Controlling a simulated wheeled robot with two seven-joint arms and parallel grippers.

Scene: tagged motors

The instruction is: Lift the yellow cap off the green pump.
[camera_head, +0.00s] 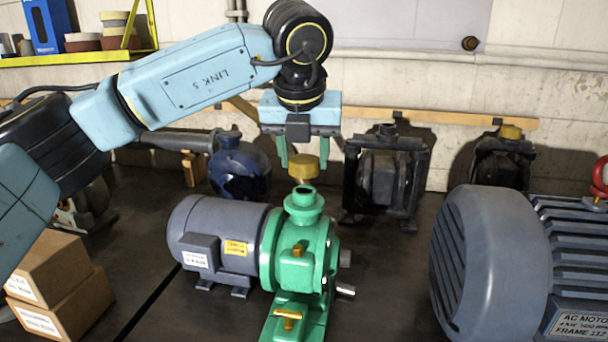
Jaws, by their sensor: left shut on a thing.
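The green pump (300,250) stands on the dark bench in the middle of the head view, joined to a grey motor (217,235). Its round top neck (303,199) is uncovered. The yellow cap (303,167) is a short distance above the neck, with a visible gap between them. My left gripper (303,158) comes down from above with its green fingers on both sides of the cap. It is shut on the cap and holds it roughly level. My right gripper is not in view.
A large grey motor (490,265) fills the right. A dark pump (385,178), a blue pump (240,170) and another dark unit with a yellow cap (500,160) stand behind by the wall. Cardboard boxes (60,290) are at lower left. A yellow shelf (80,58) hangs at upper left.

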